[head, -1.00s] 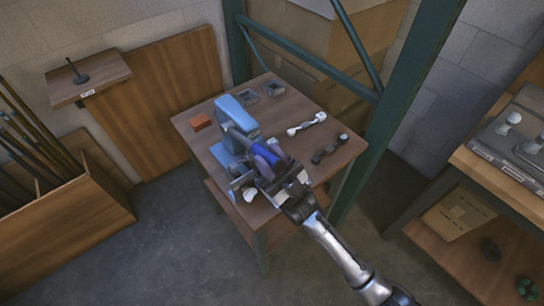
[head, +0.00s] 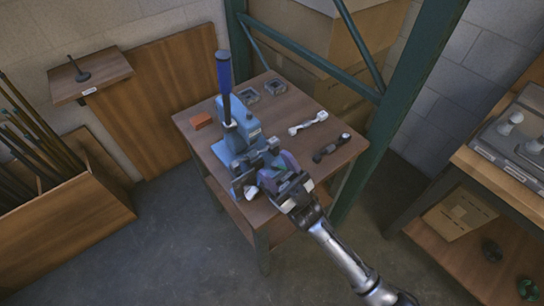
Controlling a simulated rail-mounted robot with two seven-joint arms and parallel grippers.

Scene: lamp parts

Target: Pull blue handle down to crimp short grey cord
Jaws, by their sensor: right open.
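The light-blue crimping press (head: 236,118) stands on the small wooden table. Its blue handle (head: 224,72) points upright above the press. My right gripper (head: 270,178) is open at the front of the press, below and to the right of the handle and apart from it. The gripper hides part of the press's front. A small whitish piece (head: 250,193) shows low at the press front; I cannot tell whether it is a cord end. A pale grey-white cord (head: 308,123) and a dark cord (head: 331,148) lie on the table to the right. My left gripper is not in view.
The wooden table (head: 290,148) also bears an orange-brown block (head: 202,120) and two small grey trays (head: 274,87) at the back. A green rack post (head: 405,100) rises close to the table's right side. A wooden bench (head: 480,180) stands farther right.

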